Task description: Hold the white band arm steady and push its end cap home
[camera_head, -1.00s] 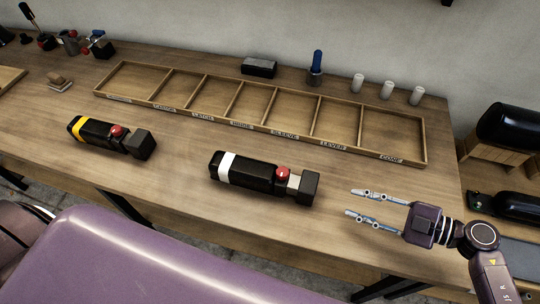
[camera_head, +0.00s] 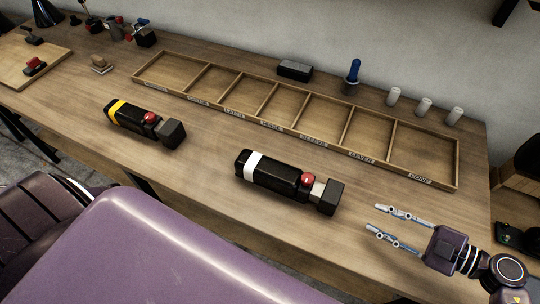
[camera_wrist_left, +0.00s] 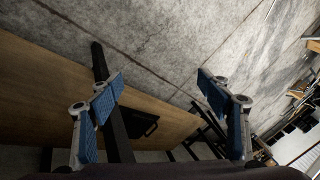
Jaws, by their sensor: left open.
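The white band arm (camera_head: 270,172) is a black block with a white band near its left end and a red knob towards its right. It lies on the wooden bench. Its dark end cap (camera_head: 328,197) sits at the right end, with a pale metal stretch showing between cap and body. My right gripper (camera_head: 385,221) is open and empty, to the right of the cap and apart from it, near the bench's front edge. My left gripper (camera_wrist_left: 170,105) shows only in the left wrist view, open with nothing between its blue-padded fingers.
A similar yellow band arm (camera_head: 140,121) lies to the left. A wooden compartment tray (camera_head: 300,137), empty, runs behind both. White cylinders (camera_head: 424,106), a blue-handled tool (camera_head: 353,75) and a black box (camera_head: 295,70) stand behind it.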

